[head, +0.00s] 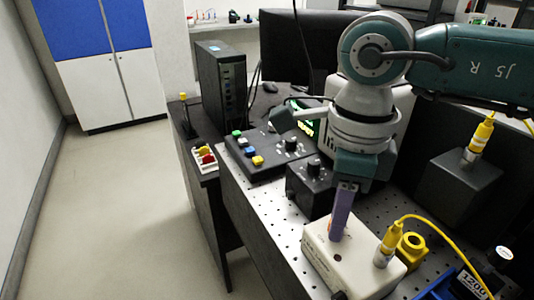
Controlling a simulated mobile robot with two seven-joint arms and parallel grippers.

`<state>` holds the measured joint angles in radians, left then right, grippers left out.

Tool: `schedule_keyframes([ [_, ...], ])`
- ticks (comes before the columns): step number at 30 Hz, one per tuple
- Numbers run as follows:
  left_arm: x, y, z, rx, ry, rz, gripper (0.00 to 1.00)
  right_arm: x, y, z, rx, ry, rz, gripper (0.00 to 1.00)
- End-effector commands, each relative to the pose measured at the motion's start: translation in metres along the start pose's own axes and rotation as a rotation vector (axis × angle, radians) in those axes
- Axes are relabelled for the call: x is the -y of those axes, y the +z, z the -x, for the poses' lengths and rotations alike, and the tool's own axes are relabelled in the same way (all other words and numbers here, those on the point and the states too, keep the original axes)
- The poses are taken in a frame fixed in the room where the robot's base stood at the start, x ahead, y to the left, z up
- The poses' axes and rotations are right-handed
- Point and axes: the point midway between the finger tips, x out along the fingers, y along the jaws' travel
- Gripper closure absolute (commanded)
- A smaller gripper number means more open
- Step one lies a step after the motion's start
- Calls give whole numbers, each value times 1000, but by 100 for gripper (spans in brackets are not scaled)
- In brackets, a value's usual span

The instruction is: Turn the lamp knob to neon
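The lamp knob cannot be told for sure, since no neon label can be read. One dark knob (313,167) stands on a small black box (308,194) left of my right gripper. Another dark knob (291,144) is on the black control panel (258,152) behind it. My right gripper (343,200) points down in front of the arm, right of the small black box. A purple upright slab (341,215) shows at its fingers, above the beige box (345,262); whether it is held or part of the fingers is unclear. My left gripper is out of view.
A yellow plug (389,244) with a yellow cable stands on the beige box, beside a yellow block (411,246). A dark box (459,183) carries another yellow plug (480,136). A black tower (221,82) stands behind. Perforated bench top (262,212) is bare at the front left.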

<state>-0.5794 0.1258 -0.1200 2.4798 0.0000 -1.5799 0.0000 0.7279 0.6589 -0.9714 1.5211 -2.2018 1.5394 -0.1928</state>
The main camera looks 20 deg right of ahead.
Motion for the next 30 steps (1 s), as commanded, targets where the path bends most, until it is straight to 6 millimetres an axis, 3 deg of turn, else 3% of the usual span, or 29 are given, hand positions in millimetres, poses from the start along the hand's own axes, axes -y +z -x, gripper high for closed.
schedule_keyframes([
  [1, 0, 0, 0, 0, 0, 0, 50, 0, 0, 0, 0, 0, 0, 78],
  [7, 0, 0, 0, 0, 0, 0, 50, 0, 0, 0, 0, 0, 0, 100],
  [22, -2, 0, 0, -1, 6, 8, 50, 0, 0, 0, 0, 0, -22, 100],
  [30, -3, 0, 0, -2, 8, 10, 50, 0, 0, 0, 1, 1, -156, 100],
])
